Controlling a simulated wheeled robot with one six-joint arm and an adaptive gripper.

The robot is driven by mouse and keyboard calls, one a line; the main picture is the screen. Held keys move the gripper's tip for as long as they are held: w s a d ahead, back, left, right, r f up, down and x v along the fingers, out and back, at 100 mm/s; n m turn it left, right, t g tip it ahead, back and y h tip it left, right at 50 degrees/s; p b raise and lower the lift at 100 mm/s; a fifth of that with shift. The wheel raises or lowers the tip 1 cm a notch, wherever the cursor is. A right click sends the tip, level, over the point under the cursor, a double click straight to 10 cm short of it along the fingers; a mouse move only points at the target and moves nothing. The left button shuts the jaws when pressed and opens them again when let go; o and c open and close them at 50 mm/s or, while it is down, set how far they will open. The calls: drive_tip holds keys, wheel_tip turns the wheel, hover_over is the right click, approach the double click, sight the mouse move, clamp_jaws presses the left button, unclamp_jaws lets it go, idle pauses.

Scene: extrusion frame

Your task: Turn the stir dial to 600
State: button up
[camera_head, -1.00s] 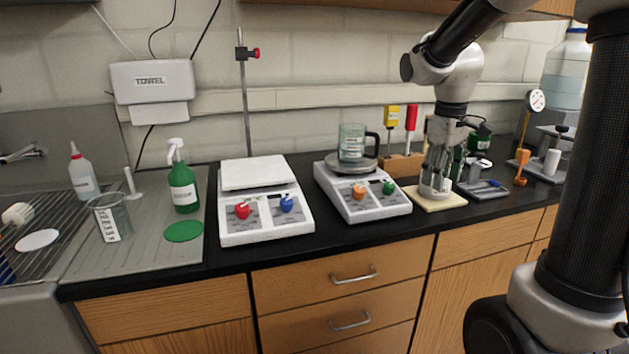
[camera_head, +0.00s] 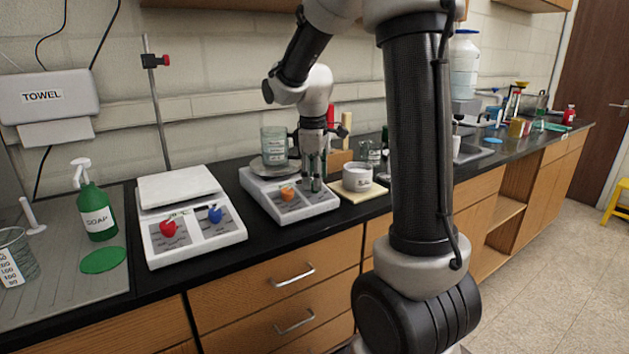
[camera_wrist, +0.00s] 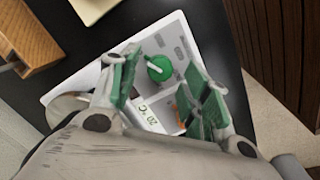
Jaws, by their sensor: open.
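A white hotplate stirrer (camera_head: 262,206) stands on the black counter with a glass beaker (camera_head: 274,146) on its round plate. Its front panel has an orange dial (camera_head: 288,193) on the left; the green dial on the right is hidden behind my gripper in the head view. In the wrist view the green dial (camera_wrist: 159,68) has a white pointer line, and a display (camera_wrist: 150,117) near it reads 20 °C. The scale markings are too small to read. My gripper (camera_head: 314,182) points down over the green dial, open, with one green-padded finger on each side; contact cannot be told.
A second white device (camera_head: 190,238) with a red knob (camera_head: 169,228) and a blue knob (camera_head: 215,214) stands to the left. A white pot (camera_head: 357,178) sits on a cream pad (camera_head: 362,195) close to the right. A wooden block (camera_wrist: 28,40) also stands nearby.

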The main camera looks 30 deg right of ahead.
drive_tip(key=shift+d+f, duration=0.1)
drive_tip(key=shift+f, duration=0.7)
drive_tip(key=c, duration=1)
drive_tip(key=shift+c, duration=0.2)
